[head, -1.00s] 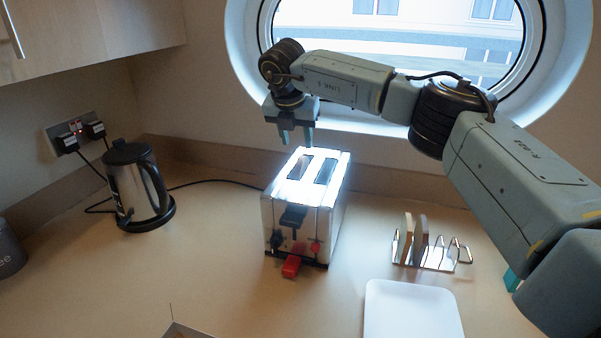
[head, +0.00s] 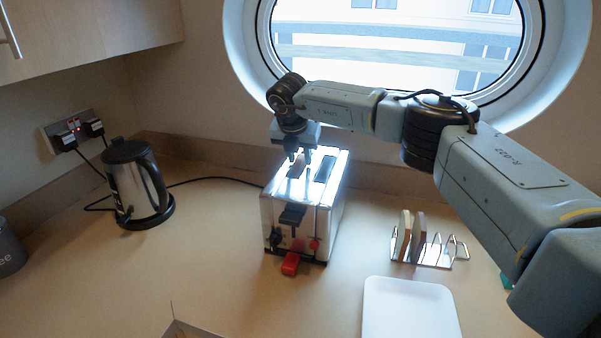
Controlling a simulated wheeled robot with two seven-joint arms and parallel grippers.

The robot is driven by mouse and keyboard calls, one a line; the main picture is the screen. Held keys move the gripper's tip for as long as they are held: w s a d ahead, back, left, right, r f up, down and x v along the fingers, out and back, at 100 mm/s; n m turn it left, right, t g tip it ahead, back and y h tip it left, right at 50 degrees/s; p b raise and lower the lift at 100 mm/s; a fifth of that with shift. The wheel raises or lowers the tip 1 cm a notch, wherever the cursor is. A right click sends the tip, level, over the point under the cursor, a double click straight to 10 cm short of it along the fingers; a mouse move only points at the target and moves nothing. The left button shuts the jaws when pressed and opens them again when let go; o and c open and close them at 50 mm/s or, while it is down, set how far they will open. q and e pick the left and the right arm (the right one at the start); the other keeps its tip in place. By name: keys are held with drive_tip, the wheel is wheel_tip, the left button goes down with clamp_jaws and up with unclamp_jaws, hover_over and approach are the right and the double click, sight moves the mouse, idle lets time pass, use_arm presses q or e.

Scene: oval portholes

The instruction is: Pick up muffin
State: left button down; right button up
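I cannot make out a muffin in this view. A shiny metal toaster (head: 325,215) with two long slots in its top stands on the counter in the middle. My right gripper (head: 299,158) points down over the far part of the toaster's left slot. Its two fingers are apart, with the tips at or just above the slot. Whether anything is inside the slot is hidden by the fingers and the glare. My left gripper is not in view.
A kettle (head: 138,185) stands at the left below the sockets. A toast rack (head: 436,253) holding slices stands right of the toaster, behind a white plate (head: 408,310). A red object (head: 290,264) lies at the toaster's front. The counter between kettle and toaster is mostly clear.

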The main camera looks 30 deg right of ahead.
clamp_jaws()
drive_tip(key=shift+r, duration=0.1)
